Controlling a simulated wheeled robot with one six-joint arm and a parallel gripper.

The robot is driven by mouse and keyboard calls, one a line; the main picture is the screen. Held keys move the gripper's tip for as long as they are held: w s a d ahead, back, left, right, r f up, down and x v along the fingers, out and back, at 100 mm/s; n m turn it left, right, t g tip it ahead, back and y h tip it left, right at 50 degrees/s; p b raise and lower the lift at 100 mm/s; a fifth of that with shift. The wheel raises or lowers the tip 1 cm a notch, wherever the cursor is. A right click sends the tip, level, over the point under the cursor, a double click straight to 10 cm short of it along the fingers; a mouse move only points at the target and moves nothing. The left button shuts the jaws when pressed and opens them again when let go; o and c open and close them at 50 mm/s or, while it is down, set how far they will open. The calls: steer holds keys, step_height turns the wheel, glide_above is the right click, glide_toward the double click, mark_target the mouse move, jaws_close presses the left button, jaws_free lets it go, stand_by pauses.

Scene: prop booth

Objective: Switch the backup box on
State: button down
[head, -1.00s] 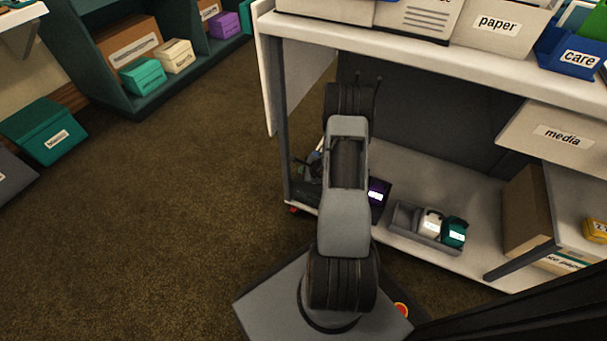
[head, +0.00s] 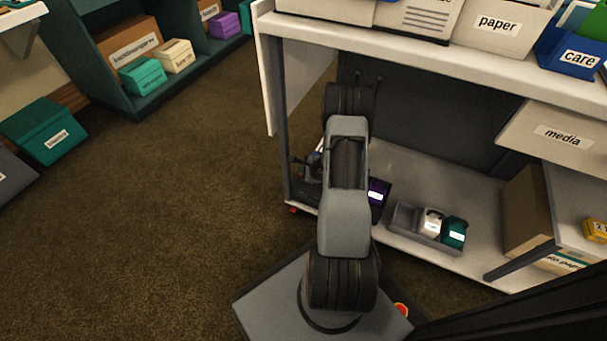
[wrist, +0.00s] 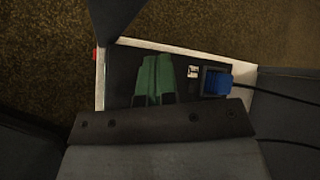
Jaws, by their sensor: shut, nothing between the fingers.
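In the wrist view a dark box (wrist: 122,73), which I take for the backup box, lies beyond my wrist. It carries a small white switch-like part (wrist: 193,72) and, right of that, a blue plug (wrist: 215,82) with a black cable. My gripper (wrist: 158,60) shows as two green fingers side by side, shut and empty, over the box and left of the white part. I cannot tell whether they touch the box, nor the switch's position. In the head view my arm hides most of this corner of the low shelf.
The low shelf (head: 470,265) also holds a purple-black box (head: 377,197) and a grey tray (head: 408,221) with a white and a teal item. A dark post (head: 276,110) and the white upper shelf (head: 430,62) frame the opening. Open carpet (head: 190,200) lies left.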

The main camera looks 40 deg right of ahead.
steer(key=shift+f+b, duration=0.25)
steer(key=shift+b, duration=0.15)
steer(key=shift+f+b, duration=0.2)
steer(key=shift+b, duration=0.15)
steer(key=shift+r, duration=0.35)
stand_by(0.3)
steer(key=shift+r, duration=0.1)
steer(key=shift+r+p, duration=1.9)
steer(key=shift+r, duration=1.1)
steer(key=shift+f, duration=0.1)
